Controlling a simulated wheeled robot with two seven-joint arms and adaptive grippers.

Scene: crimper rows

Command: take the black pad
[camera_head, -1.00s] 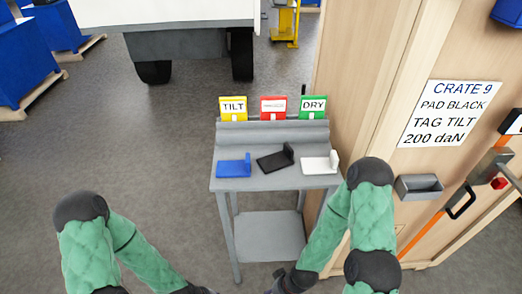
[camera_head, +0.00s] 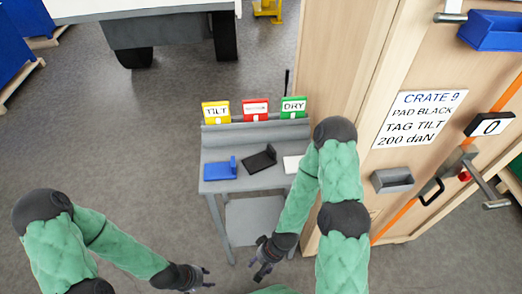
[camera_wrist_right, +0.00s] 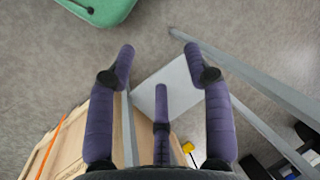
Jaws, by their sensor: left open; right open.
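The black pad (camera_head: 259,159) is an L-shaped piece lying on the top of a small grey table (camera_head: 222,186), between a blue pad (camera_head: 220,169) and a white pad (camera_head: 291,164) partly hidden by my right arm. My right gripper (camera_head: 264,272) is open and empty, low in front of the table. In the right wrist view its spread purple fingers (camera_wrist_right: 160,90) have nothing between them, with floor and the table's lower shelf (camera_wrist_right: 165,75) beyond. My left gripper (camera_head: 203,282) is open and empty, low and to the left of the table's front.
Yellow TILT (camera_head: 216,113), red (camera_head: 255,110) and green DRY (camera_head: 293,109) tags stand at the table's back. A wooden crate (camera_head: 345,80) with a label (camera_head: 420,117) reading pad black and tag tilt rises close on the right.

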